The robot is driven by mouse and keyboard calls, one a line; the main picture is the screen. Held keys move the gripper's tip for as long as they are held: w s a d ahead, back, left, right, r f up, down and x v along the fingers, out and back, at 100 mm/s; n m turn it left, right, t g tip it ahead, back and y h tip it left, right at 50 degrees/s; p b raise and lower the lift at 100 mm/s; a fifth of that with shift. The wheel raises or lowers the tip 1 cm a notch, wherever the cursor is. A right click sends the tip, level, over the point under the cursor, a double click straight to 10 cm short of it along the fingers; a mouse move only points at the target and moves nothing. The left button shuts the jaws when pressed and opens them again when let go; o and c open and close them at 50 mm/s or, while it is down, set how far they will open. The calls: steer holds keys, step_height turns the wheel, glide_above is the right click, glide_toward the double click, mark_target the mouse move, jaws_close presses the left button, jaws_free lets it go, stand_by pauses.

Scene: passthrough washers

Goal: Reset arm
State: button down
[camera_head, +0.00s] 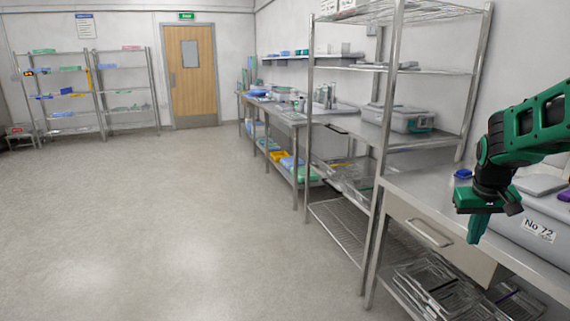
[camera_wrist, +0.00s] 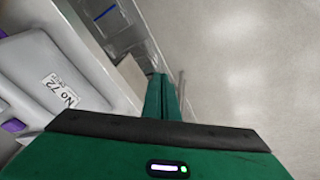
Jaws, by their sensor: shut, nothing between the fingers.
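My gripper (camera_head: 477,228) hangs at the right of the head view, pointing down in front of the edge of the metal counter. Its green fingers are closed together and hold nothing. In the wrist view the fingers (camera_wrist: 163,98) show pressed side by side, with the floor to their right. My arm is bent and reaches in from the right edge of the head view.
A grey bin labelled No 72 (camera_head: 540,228) stands on the counter beside my gripper; it also shows in the wrist view (camera_wrist: 45,75). A drawer (camera_head: 437,240) sits below the counter. A metal wire rack (camera_head: 384,150) stands left of it. The floor (camera_head: 170,220) is clear.

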steer(key=s+a+m+y, duration=0.1)
steer(key=s+a, duration=0.1)
steer(key=s, duration=0.8)
steer(key=s+a+f+m+g, duration=0.1)
steer(key=s+a, duration=0.2)
steer(key=s, duration=0.7)
steer(key=s+a+m+g+y, duration=0.1)
steer(key=s+a, duration=0.1)
steer(key=s, duration=0.8)
steer(key=shift+a+f+m+y, duration=0.3)
steer(key=shift+a+f, duration=0.05)
steer(key=shift+f, duration=0.05)
steer(key=shift+g, duration=0.3)
